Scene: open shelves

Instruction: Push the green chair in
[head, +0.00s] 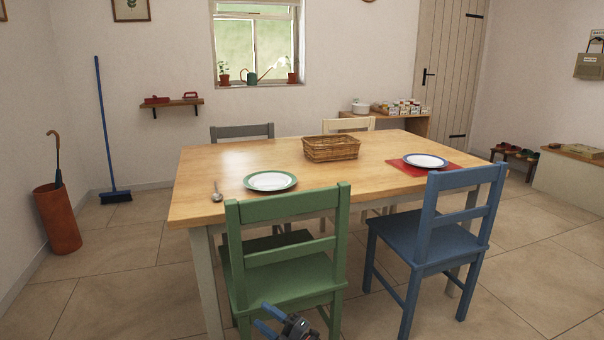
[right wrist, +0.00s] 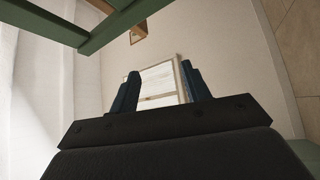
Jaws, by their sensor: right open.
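The green chair (head: 287,258) stands at the near left side of the wooden table (head: 215,166), its back towards me and its seat partly under the table edge. My right gripper (head: 268,322) is at the bottom of the head view, low in front of the green chair's seat and back. Its blue fingers are apart and empty. In the right wrist view the open fingers (right wrist: 158,92) point towards the wall and window, and a green chair part (right wrist: 110,30) crosses the upper left. I cannot tell whether the gripper touches the chair. My left gripper is not in view.
A blue chair (head: 432,238) stands at the near right, angled out from the table. A grey chair (head: 242,131) and a cream chair (head: 348,125) are on the far side. A plate (head: 270,181), spoon (head: 216,192) and basket (head: 331,148) are on the table.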

